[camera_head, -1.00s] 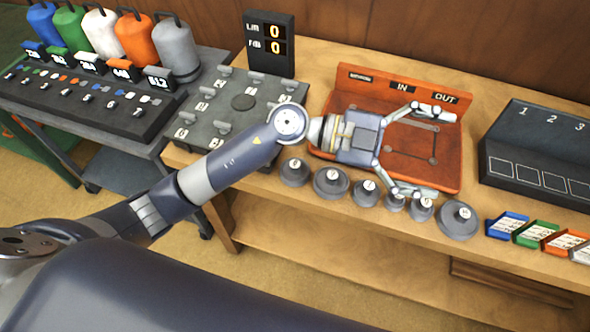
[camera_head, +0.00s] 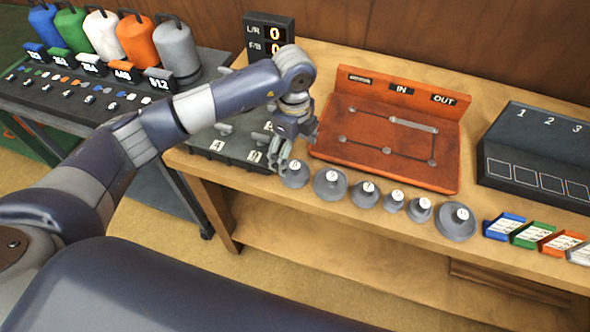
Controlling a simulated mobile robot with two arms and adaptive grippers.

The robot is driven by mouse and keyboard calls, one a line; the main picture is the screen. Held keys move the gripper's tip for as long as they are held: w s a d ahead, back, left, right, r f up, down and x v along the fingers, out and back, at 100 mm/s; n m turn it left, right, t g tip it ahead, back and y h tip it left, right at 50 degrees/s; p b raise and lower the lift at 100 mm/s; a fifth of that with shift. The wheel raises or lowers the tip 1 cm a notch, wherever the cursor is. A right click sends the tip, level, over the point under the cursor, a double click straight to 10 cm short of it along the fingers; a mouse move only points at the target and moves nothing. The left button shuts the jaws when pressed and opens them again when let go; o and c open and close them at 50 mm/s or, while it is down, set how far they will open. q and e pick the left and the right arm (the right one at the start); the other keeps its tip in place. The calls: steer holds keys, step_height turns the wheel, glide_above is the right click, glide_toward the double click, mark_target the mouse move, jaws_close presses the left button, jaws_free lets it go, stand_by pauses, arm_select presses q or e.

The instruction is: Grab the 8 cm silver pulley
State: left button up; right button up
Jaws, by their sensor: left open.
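Several silver-grey pulleys stand in a row along the bench's front edge, each with a small white label too small to read, so I cannot tell which is the 8 cm one. The leftmost pulley (camera_head: 295,175) is medium-sized. To its right are a wider pulley (camera_head: 329,186), a medium one (camera_head: 365,196), two smaller ones (camera_head: 393,202) (camera_head: 420,211) and a large one (camera_head: 457,224). My left gripper (camera_head: 278,165) points down, open and empty, just left of the leftmost pulley; I cannot tell whether they touch. My right gripper is out of view.
An orange board (camera_head: 385,174) marked IN and OUT stands behind the pulleys. A dark pegged plate (camera_head: 232,152) is left of my gripper, partly hidden by my arm. A display (camera_head: 268,22) stands behind. A numbered dark stand (camera_head: 535,150) and coloured tags (camera_head: 506,225) are at right.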

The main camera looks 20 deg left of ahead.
mark_target(294, 165)
arm_select(q)
steer(key=shift+f, duration=0.95)
steer(key=shift+f+p, duration=0.6)
steer(key=shift+p, duration=0.05)
step_height(294, 165, down, 4)
steer(key=shift+r+p, duration=0.25)
steer(key=shift+p, duration=0.45)
steer(key=shift+f, duration=0.35)
steer(key=c, duration=1.3)
